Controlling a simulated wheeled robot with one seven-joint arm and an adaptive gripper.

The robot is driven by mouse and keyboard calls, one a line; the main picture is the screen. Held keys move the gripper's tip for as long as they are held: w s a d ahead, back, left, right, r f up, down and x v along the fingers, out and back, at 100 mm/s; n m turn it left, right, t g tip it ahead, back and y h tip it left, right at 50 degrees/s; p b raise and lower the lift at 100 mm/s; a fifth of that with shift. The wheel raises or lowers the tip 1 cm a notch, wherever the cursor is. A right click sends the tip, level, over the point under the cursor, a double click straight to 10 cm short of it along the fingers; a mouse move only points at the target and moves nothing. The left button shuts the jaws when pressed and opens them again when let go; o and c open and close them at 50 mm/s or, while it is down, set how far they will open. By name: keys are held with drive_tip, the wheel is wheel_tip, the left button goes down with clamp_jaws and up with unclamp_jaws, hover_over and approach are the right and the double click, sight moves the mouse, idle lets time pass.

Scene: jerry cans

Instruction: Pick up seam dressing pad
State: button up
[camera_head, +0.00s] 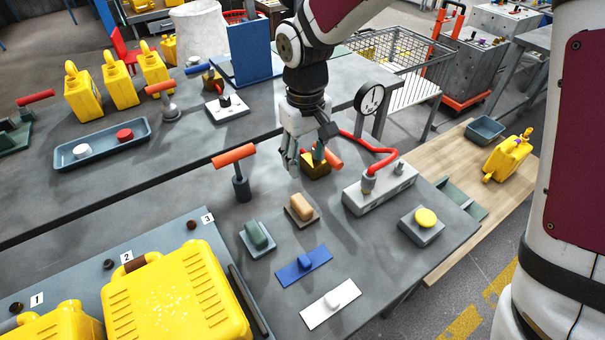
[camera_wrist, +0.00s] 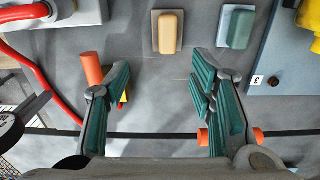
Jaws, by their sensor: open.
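Several small pads lie on the grey bench, and I cannot tell for sure which is the seam dressing pad. A tan block (camera_head: 301,206) sits on a brown plate, and a green block (camera_head: 257,235) sits on a pale plate to its left. In the wrist view the tan block (camera_wrist: 171,33) and green block (camera_wrist: 241,28) both show at the top, beyond my fingertips. My gripper (camera_head: 307,161) is open and empty above the bench, behind the tan block in the head view. Its teal-padded fingers (camera_wrist: 160,75) are wide apart over bare bench in the wrist view.
An orange-handled tool (camera_head: 237,168) stands left of my gripper. A yellow piece (camera_head: 316,168) with an orange handle lies close beside it. A grey box with red hose (camera_head: 380,189) is to the right. Blue (camera_head: 303,266) and white (camera_head: 330,303) plates lie nearer, beside a large yellow can (camera_head: 175,295).

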sight(302, 203)
drive_tip(key=f, duration=0.6)
drive_tip(key=a+f, duration=0.1)
drive_tip(key=f, duration=0.3)
drive_tip(key=shift+w+a, duration=0.1)
drive_tip(key=shift+s+f, duration=0.2)
drive_tip(key=shift+f, duration=1.15)
drive_tip(key=shift+s+f, duration=0.2)
drive_tip(key=shift+f, duration=1.1)
drive_tip(key=shift+d, duration=0.2)
drive_tip(key=shift+c, duration=0.6)
clamp_jaws()
